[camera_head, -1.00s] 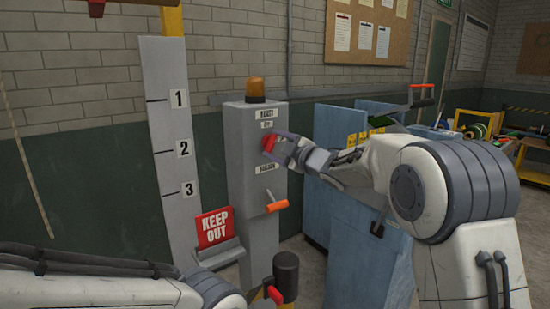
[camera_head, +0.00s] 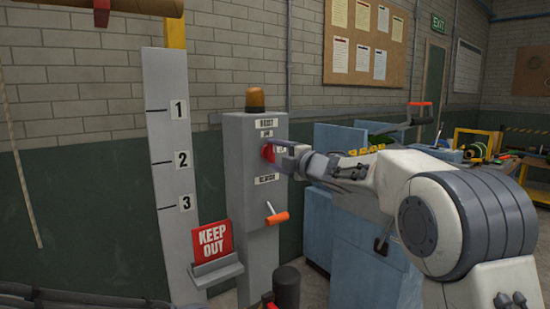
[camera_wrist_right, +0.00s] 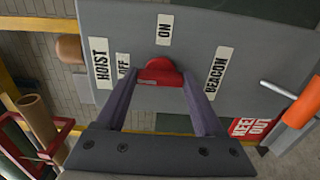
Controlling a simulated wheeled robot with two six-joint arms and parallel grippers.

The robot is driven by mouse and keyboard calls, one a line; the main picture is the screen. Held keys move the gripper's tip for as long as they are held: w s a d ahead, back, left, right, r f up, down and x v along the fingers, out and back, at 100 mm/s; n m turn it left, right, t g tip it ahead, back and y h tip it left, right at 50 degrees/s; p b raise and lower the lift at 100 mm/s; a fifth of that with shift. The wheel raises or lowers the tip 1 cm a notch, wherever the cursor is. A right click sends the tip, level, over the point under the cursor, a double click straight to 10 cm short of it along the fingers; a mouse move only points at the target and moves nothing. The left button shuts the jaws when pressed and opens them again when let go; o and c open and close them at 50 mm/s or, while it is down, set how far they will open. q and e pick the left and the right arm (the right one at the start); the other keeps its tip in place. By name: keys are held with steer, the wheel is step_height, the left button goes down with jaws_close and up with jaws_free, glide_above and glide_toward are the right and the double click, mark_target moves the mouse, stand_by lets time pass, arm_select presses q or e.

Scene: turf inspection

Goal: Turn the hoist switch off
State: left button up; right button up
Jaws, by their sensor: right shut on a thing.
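The hoist switch is a red knob (camera_wrist_right: 160,72) on the front of a grey control post (camera_head: 240,180). In the right wrist view an OFF label (camera_wrist_right: 123,68) is left of the knob and an ON label (camera_wrist_right: 165,29) is above it. A HOIST label (camera_wrist_right: 101,63) is farther left and a BEACON label (camera_wrist_right: 216,75) is to the right. My right gripper (camera_wrist_right: 161,85) is shut on the knob, one finger on each side. In the head view this right gripper (camera_head: 272,152) reaches the post from the right. Where the knob points is unclear. My left gripper is out of view.
An amber lamp (camera_head: 255,99) tops the post. An orange-handled lever (camera_head: 277,218) sticks out below the switch. A red KEEP OUT sign (camera_head: 212,241) and a numbered board (camera_head: 170,150) stand left. A blue cabinet (camera_head: 335,225) stands close on the right, under my arm.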

steer(key=shift+f, duration=0.1)
steer(key=o, duration=1.4)
steer(key=shift+s+d, duration=0.3)
steer(key=shift+s, duration=0.15)
steer(key=b+v, duration=0.2)
steer(key=v, duration=0.7)
steer(key=shift+s+d, duration=0.1)
steer(key=shift+s, duration=0.05)
